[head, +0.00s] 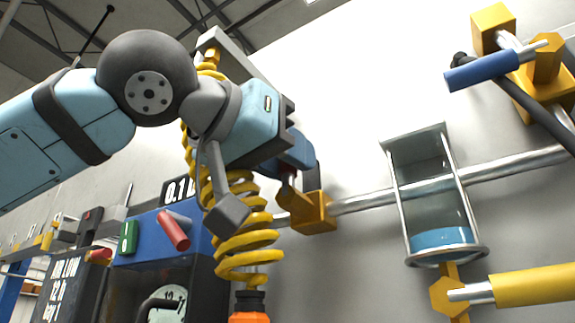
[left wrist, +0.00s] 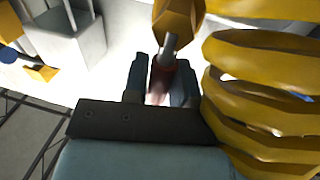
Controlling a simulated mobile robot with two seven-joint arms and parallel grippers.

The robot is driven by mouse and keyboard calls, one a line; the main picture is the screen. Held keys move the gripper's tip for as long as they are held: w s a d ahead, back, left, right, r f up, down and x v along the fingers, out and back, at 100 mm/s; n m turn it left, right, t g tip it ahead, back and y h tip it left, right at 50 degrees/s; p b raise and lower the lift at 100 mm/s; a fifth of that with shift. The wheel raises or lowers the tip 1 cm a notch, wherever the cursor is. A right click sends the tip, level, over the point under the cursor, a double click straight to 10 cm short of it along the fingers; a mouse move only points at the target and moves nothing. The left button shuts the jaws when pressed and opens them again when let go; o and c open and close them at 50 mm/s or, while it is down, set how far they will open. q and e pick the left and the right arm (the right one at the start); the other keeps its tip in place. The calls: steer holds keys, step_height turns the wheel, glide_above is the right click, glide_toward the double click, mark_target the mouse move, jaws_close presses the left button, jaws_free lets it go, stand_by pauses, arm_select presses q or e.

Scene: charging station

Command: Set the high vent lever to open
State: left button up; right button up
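My left gripper (head: 300,165) reaches in from the left to a yellow valve block (head: 314,212) on the wall pipe. In the left wrist view, a lever with a dark red handle (left wrist: 160,78) comes off a yellow hexagonal hub (left wrist: 178,20). The handle lies between the two fingers of my left gripper (left wrist: 161,88), which appear shut on it with little or no gap. In the head view my gripper and a yellow coil hide most of this lever. No vent label is readable. My right gripper is not in view.
A yellow coiled hose (head: 248,240) hangs close beside my left gripper and also fills the right of the left wrist view (left wrist: 260,60). A glass cylinder with blue liquid (head: 435,200) and a blue-handled lever (head: 482,70) are to the right. A blue panel with a red handle (head: 174,231) stands lower left.

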arm_select(q)
steer(key=shift+o, duration=1.4)
steer(key=b+v, duration=0.4)
steer(key=v, duration=0.9)
steer(key=shift+s+a, duration=0.3)
